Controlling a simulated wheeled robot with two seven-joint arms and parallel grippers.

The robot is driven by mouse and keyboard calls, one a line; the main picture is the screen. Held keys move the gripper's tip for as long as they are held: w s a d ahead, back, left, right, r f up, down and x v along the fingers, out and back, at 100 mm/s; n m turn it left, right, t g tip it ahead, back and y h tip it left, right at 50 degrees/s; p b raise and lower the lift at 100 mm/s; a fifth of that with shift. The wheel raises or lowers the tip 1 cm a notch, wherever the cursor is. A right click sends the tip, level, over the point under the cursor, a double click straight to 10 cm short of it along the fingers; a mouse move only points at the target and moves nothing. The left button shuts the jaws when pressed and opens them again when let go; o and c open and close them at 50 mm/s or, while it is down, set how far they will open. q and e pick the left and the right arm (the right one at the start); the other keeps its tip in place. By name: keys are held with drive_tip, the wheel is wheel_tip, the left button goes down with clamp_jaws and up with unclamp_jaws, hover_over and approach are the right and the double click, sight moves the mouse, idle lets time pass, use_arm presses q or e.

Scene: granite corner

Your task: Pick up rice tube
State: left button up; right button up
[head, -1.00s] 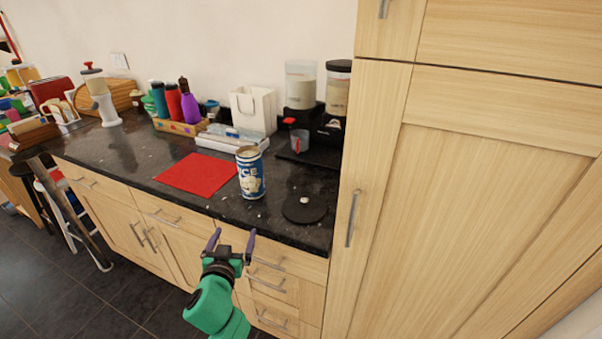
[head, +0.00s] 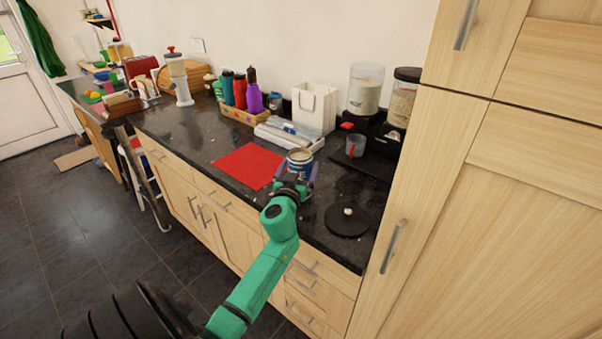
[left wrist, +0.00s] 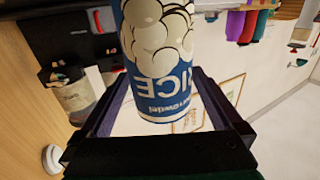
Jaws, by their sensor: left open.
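The rice tube (head: 300,158) is a blue and white can standing on the dark counter, partly hidden behind my left gripper in the head view. In the left wrist view the rice tube (left wrist: 158,60) appears upside down, with its "RICE" lettering between the fingers. My left gripper (head: 294,184) is open, with a finger on either side of the tube. I cannot tell whether the fingers touch it. My right gripper is not in view.
A red mat (head: 248,165) lies left of the tube, and a black round lid (head: 347,220) lies to its right. Behind stand wrap boxes (head: 288,134), a white bag (head: 314,108) and dispensers (head: 364,88). A tall wooden cabinet (head: 440,200) bounds the right side.

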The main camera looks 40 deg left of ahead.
use_arm(q)
drive_tip(key=shift+w+a, duration=0.45)
drive_tip(key=shift+w, duration=0.15)
drive_tip(key=shift+d, duration=0.1)
drive_tip(key=c, duration=1.3)
drive_tip(key=shift+c, duration=1.4)
drive_tip(key=shift+r+p, duration=0.4)
drive_tip(key=shift+r, duration=0.2)
wheel_tip(320, 180, up, 19)
drive_tip(key=p, duration=0.4)
